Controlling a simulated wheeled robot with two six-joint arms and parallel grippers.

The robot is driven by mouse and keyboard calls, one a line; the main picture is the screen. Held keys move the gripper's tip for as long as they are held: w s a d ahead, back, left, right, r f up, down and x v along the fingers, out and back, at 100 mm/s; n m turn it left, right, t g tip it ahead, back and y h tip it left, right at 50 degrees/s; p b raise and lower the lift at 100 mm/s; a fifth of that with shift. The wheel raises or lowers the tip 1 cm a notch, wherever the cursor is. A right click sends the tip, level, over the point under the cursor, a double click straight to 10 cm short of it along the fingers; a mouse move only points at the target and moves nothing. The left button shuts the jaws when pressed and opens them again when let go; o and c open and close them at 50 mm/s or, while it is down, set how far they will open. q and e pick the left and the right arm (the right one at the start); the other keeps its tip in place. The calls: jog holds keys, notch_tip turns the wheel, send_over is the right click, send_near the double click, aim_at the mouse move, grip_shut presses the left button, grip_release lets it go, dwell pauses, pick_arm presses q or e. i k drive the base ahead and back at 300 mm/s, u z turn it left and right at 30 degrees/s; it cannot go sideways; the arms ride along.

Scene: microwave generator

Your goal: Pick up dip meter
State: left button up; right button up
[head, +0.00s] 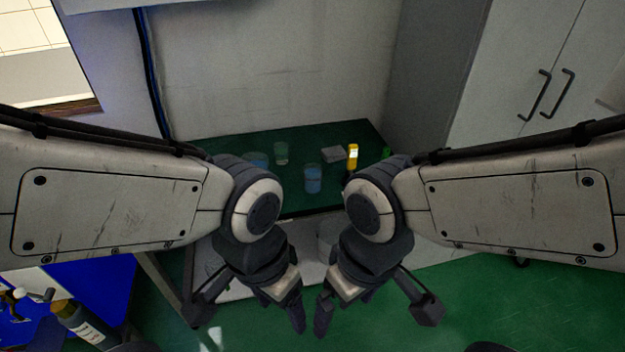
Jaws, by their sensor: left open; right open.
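A slim upright yellow item with a white patch (352,158) stands on the dark green tabletop (290,201); it looks like the dip meter, but it is too small to be sure. My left gripper (291,312) and my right gripper (325,312) hang side by side, pointing down, in front of the table and nearer to me than the yellow item. Both are open, and neither holds anything. My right wrist partly covers the table's right side.
A beaker with blue liquid (313,180), another blue one (256,160), a clear glass (281,153) and a small grey box (333,153) share the tabletop. A green item (386,152) is partly hidden. A wall is behind; a grey cabinet (510,75) stands right.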

aim_at(353, 152)
jog(key=z, duration=0.35)
jog(key=i, duration=1.4)
jog(key=u, duration=0.2)
